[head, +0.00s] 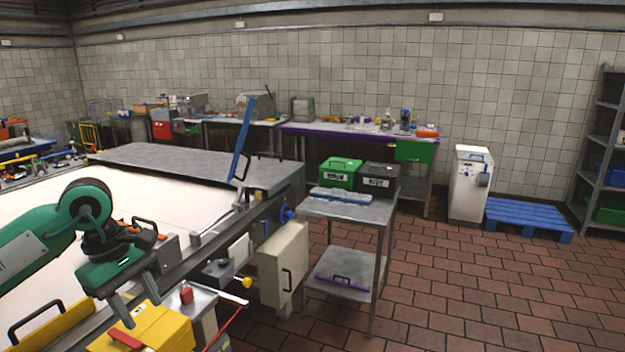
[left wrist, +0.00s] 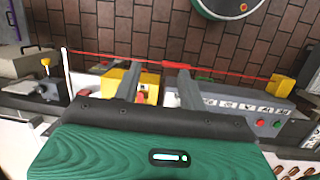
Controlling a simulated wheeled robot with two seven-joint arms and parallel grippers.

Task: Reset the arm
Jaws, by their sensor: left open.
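My left arm, green and black, comes in from the left in the head view. Its gripper (head: 136,308) hangs with the fingers pointing down, above a yellow box (head: 158,328) at the machine's near edge. In the left wrist view the two grey fingers (left wrist: 160,84) stand apart with nothing held between them. The yellow box (left wrist: 117,83) shows beyond the fingers there. My right gripper is in neither view.
A pale conveyor bed (head: 150,190) lies beside the arm. A control panel with buttons (left wrist: 240,108) and a red rod (left wrist: 225,74) are near the fingers. A metal cart (head: 345,210) holds green and black boxes. Tiled floor (head: 460,290) is clear at right.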

